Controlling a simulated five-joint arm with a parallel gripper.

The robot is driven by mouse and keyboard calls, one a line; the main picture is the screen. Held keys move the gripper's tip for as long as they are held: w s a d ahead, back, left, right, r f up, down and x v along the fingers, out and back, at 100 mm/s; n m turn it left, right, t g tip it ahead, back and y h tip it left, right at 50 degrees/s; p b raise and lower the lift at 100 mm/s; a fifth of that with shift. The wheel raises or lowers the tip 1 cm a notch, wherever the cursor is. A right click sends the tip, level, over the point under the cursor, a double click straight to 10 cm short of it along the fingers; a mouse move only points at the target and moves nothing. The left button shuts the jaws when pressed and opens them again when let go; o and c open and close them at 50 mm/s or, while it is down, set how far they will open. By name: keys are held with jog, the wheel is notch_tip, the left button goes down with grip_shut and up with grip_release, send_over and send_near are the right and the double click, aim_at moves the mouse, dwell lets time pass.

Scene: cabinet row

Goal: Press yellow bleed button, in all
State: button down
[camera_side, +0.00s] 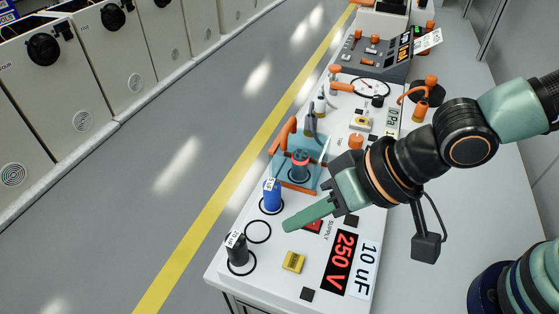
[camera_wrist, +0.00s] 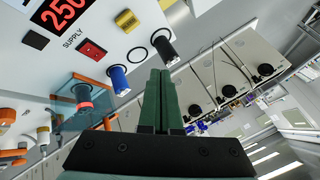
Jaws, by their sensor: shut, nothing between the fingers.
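The yellow button (camera_side: 293,261) sits on the near end of the white bench top, left of the red 250 V display (camera_side: 341,262). It also shows at the top of the wrist view (camera_wrist: 127,20). My gripper (camera_side: 287,227) is shut and empty, with its green fingers together. In the side view its tip appears above the panel, a little beyond the yellow button and apart from it. In the wrist view the shut fingers (camera_wrist: 160,75) point up, below the button in the picture. The height of the tip above the panel is hard to tell.
A black cylinder (camera_side: 237,248) and a blue cylinder (camera_side: 271,195) stand left of my fingers, with an empty black ring (camera_side: 258,232) between them. A red switch (camera_side: 313,226) lies beside my fingers. A blue fixture (camera_side: 283,178) with orange parts stands farther back.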

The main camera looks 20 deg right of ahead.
aim_at(298, 264)
jog(key=shift+f, duration=4.4)
jog(key=shift+f, duration=0.15)
jog(key=shift+f, duration=0.3)
jog(key=shift+f, duration=0.4)
jog(key=shift+r, duration=0.1)
jog(key=shift+d+r, duration=0.1)
jog(key=shift+r, duration=0.65)
jog(key=shift+r, duration=2.5)
